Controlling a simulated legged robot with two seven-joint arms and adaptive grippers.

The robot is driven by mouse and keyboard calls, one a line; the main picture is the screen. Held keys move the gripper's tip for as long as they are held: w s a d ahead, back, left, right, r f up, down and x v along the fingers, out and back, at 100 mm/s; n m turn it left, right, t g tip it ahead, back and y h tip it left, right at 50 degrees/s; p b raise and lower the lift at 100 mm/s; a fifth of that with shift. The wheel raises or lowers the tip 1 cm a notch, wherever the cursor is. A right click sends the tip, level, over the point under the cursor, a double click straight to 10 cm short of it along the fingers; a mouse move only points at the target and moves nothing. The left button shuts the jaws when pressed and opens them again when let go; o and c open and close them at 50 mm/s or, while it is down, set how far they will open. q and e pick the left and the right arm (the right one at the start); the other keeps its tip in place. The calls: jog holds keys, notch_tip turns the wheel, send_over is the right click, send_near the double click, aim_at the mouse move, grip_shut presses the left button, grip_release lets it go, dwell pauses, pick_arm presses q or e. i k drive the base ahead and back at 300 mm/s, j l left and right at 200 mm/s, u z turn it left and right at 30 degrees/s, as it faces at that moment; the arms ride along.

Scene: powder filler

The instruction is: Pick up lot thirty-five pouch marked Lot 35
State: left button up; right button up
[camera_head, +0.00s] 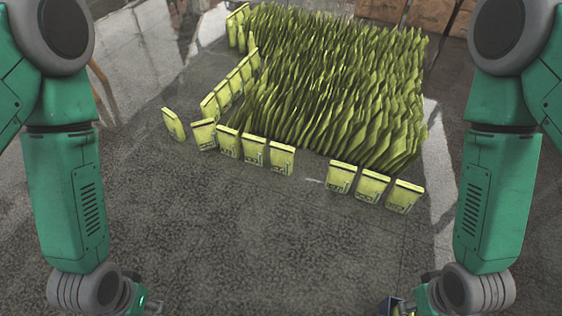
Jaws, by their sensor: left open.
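Many yellow-green pouches stand upright in a dense block (330,85) in the head view. The front row has several pouches with dark markings, such as a left one (228,142), a middle one (281,158) and a right one (404,195). A gap lies between the middle and right groups. One pouch (173,124) stands tilted and apart at the left. The markings are too small to read, so I cannot tell which is Lot 35. My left gripper (152,306) barely shows at the bottom edge, open. My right gripper (393,306) is mostly cut off there; both are far from the pouches.
The dark speckled floor (260,240) in front of the pouches is clear. Brown cardboard boxes (430,14) stand at the back right. A thin brown leg-like piece (101,82) is partly hidden behind my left arm.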

aim_at(282, 156)
jog(key=i+z, duration=0.1)
jog(key=z, duration=0.25)
jog(key=i+z, duration=0.1)
jog(key=z, duration=0.2)
jog(key=i+j+z, duration=0.25)
jog(key=i+j, duration=0.4)
jog(key=i+j+z, duration=0.3)
jog(key=i+j, duration=0.5)
